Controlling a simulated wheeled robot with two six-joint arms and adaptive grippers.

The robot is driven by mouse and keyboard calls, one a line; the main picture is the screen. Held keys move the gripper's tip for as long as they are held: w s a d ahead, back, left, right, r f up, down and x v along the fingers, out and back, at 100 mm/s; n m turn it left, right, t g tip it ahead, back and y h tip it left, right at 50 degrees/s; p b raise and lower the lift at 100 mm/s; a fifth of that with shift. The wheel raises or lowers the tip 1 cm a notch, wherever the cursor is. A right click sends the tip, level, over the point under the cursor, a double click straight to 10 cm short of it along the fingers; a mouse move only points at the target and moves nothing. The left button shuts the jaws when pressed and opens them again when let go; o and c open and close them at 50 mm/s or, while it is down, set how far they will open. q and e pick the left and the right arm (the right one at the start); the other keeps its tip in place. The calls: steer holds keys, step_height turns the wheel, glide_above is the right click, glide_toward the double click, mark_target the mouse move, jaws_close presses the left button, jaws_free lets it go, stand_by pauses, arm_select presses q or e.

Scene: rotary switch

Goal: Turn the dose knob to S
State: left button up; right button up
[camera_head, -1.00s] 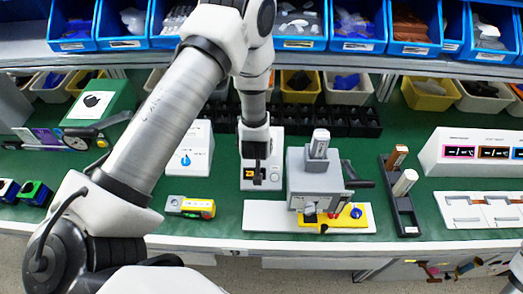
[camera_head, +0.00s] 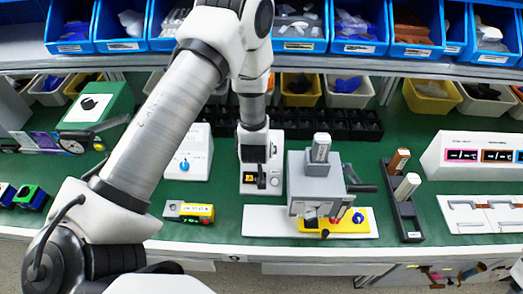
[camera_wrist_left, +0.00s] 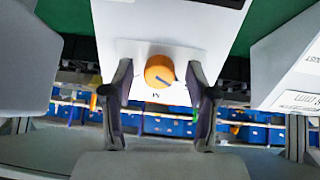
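The dose knob (camera_wrist_left: 160,70) is orange and round with a dark pointer line, and sits on a white panel. Its line points to the lower right in the left wrist view. A small dark letter on the panel below it is too small to read surely. My left gripper (camera_wrist_left: 160,108) is open, one finger on each side of the knob, with gaps on both sides. In the head view my left gripper (camera_head: 260,181) hangs over the white panel (camera_head: 276,148) and largely hides the knob. My right gripper is not in view.
A white box with a blue knob (camera_head: 184,164) stands left of the panel. A grey device with a lever (camera_head: 318,180) stands close on the right. A yellow instrument (camera_head: 189,211) lies at front left. Black bins (camera_head: 330,123) stand behind.

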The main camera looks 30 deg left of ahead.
arm_select(q)
steer(key=shift+r, duration=0.1)
steer(key=v, duration=1.1)
steer(key=shift+s+r, duration=0.25)
steer(key=shift+d, duration=0.1)
steer(key=shift+d, duration=0.1)
